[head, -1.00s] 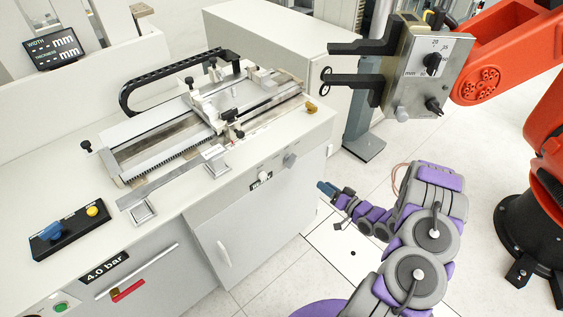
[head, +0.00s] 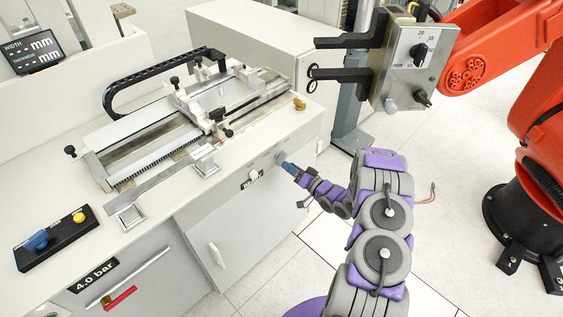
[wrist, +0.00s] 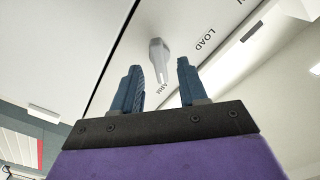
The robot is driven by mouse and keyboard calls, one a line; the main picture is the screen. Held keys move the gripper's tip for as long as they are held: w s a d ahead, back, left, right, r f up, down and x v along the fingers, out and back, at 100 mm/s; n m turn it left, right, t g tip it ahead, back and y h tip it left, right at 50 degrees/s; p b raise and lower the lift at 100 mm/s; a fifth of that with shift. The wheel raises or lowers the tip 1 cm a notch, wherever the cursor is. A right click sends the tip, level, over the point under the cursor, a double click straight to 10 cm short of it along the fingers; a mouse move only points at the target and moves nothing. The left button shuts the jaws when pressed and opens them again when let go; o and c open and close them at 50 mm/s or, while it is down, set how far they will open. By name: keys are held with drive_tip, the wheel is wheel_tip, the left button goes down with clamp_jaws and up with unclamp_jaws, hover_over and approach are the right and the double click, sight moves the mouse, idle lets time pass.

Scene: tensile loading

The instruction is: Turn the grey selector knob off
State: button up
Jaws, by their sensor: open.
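The grey selector knob (wrist: 158,60) shows in the wrist view on a pale panel marked LOAD and ARM. It has a long, narrow grip. My gripper (wrist: 160,85) is open, its two blue fingers spread on either side of the knob's line, with the knob seen in the gap just beyond the tips. I see no contact. In the head view the knob (head: 279,157) is on the upper front face of the bench, and my gripper (head: 286,166) is right by it, partly covering that spot.
A pale round knob (head: 253,174) with a black label is left of the selector. A cabinet handle (head: 216,254) is lower left. The slide fixture (head: 135,153) sits on the bench top.

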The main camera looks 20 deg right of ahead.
sight(282, 160)
drive_tip(key=x, duration=0.4)
drive_tip(key=shift+w+d+b, duration=0.25)
drive_tip(key=shift+w+b, duration=0.05)
drive_tip(key=shift+w, duration=0.1)
drive_tip(key=shift+w+a, duration=0.3)
drive_tip(key=shift+a, duration=0.05)
drive_tip(key=shift+d, duration=0.1)
drive_tip(key=c, duration=0.7)
drive_tip(key=shift+c, duration=0.2)
